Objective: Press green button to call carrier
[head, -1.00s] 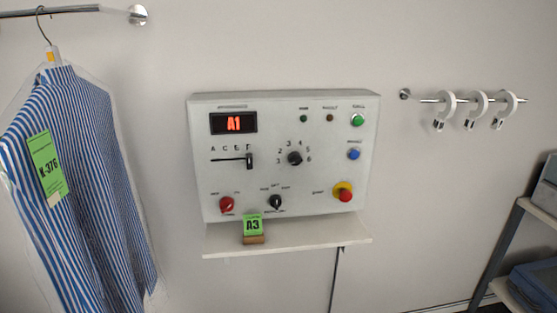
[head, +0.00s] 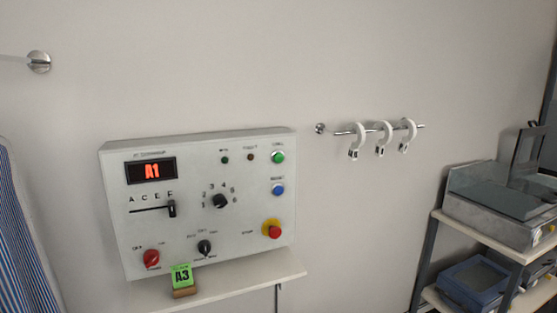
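The green button (head: 278,158) sits at the upper right of the white control panel (head: 235,175) on the wall. The panel's red display (head: 151,171) reads "A1". Below the green button are a blue button (head: 278,189) and a red button on a yellow base (head: 272,230). The panel also carries a slider (head: 172,209), a numbered rotary knob (head: 220,201), a red knob (head: 151,258) and a black knob (head: 204,247). Neither of my grippers shows in the head view.
A green "A3" card (head: 181,276) stands on the shelf (head: 250,279) under the panel. A short rail (head: 345,132) with three white hooks is to the right. A rack with boxes (head: 500,220) stands at far right. A striped shirt (head: 22,240) hangs at the left edge.

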